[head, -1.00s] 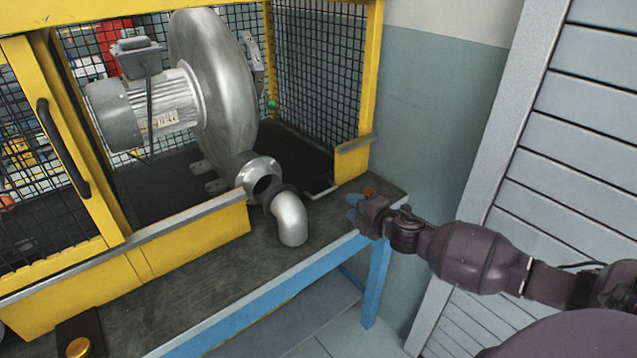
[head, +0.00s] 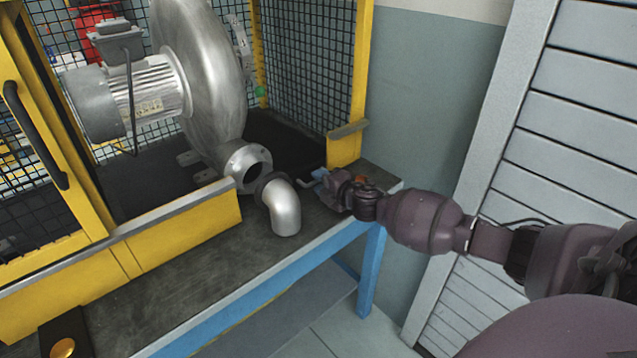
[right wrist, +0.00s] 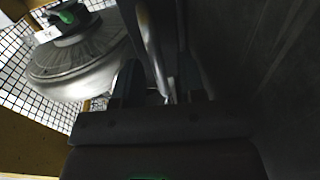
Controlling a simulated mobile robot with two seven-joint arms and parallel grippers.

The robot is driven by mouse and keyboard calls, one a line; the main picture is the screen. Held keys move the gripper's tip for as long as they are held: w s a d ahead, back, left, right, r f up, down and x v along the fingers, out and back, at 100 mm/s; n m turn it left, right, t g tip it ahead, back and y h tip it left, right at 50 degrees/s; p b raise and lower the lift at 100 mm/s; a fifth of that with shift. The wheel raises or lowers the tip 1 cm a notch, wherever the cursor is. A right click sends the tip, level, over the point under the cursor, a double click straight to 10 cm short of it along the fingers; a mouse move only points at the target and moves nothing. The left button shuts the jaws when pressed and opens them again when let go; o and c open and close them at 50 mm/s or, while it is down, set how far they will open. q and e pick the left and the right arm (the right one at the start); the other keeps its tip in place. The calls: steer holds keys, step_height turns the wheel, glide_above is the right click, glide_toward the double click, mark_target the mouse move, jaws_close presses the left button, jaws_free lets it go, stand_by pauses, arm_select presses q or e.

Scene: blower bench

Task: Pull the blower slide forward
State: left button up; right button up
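The blower (head: 197,75), a silver fan housing with a motor, stands inside the yellow cage on a dark base. A thin bent metal handle (head: 307,183) sticks out at the cage's front right. My right gripper (head: 320,176) is at this handle, low over the bench's right end. In the right wrist view, a metal bar (right wrist: 152,45) runs between the fingers of my right gripper (right wrist: 160,88). The fingers look apart, with a gap beside the bar; contact is too dark to tell. The blower also shows there (right wrist: 80,62). My left gripper is out of view.
A silver elbow pipe (head: 284,208) sits in front of the blower outlet, left of my right gripper. A yellow cage post (head: 350,85) rises behind the gripper. The cage door (head: 95,215) is at left.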

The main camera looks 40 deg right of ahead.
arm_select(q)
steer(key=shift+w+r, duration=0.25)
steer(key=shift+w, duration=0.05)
arm_select(e)
steer(key=shift+w, duration=0.25)
steer(key=shift+c, duration=0.2)
jaws_close()
steer(key=shift+s, duration=0.15)
steer(key=p+v, duration=0.1)
steer(key=v, duration=0.2)
steer(key=p+v, duration=0.1)
steer(key=v, duration=0.1)
steer(key=shift+s+f+p, duration=0.3)
steer(key=shift+s, duration=0.1)
steer(key=shift+s+f, duration=0.15)
steer(key=shift+s, duration=0.05)
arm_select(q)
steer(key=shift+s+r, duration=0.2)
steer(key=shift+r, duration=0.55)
arm_select(e)
steer(key=shift+f, duration=0.2)
